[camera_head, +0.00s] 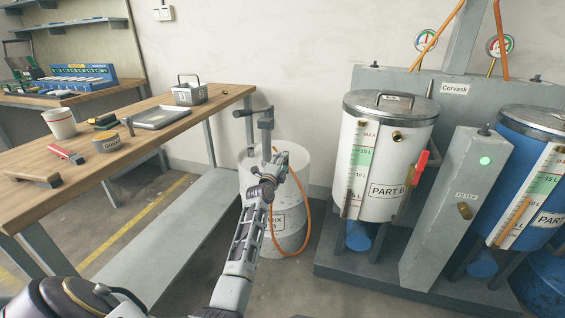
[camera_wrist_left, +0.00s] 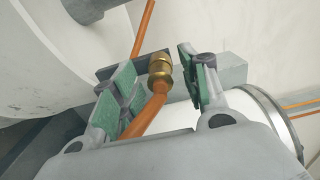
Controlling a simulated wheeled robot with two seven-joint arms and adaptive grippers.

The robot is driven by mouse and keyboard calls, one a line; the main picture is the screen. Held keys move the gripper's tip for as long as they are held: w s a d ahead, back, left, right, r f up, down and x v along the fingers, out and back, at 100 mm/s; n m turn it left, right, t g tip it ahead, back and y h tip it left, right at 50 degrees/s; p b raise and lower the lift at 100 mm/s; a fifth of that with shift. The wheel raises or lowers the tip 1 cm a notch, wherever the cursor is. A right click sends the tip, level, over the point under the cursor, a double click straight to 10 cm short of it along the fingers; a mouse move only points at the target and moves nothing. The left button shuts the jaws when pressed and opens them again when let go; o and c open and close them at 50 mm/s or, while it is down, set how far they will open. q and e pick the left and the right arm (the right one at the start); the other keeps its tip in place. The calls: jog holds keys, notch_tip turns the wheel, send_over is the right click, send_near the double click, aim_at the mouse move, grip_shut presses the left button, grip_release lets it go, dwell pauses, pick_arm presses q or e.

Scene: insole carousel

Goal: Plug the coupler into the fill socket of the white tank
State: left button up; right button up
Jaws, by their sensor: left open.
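The white tank (camera_head: 368,180) marked PART B stands right of centre, with a brass fitting (camera_head: 397,136) high on its front that looks like the fill socket. The brass coupler (camera_wrist_left: 160,68), on an orange hose (camera_wrist_left: 148,117), sits against a dark grey holder in the left wrist view. My left gripper (camera_head: 275,157) is beside the grey holder post, above the white drum. Its green-padded fingers (camera_wrist_left: 160,85) are apart, one on each side of the coupler and hose, with gaps visible. In the head view the coupler is mostly hidden by the gripper. My right gripper is out of view.
The white drum (camera_head: 246,190) stands below the holder, with the hose (camera_head: 307,205) looping down its front. A red-handled valve (camera_head: 421,166), a grey filter post (camera_head: 452,190) and a blue tank (camera_head: 520,135) are to the right. A wooden workbench (camera_head: 185,130) with tools lies left.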

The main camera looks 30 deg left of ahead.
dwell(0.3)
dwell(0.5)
pick_arm(q)
jog(key=shift+p, duration=0.35)
jog(key=shift+c, duration=0.4)
grip_shut()
jog(key=shift+s+d+p, duration=0.15)
jog(key=shift+s+p, duration=0.3)
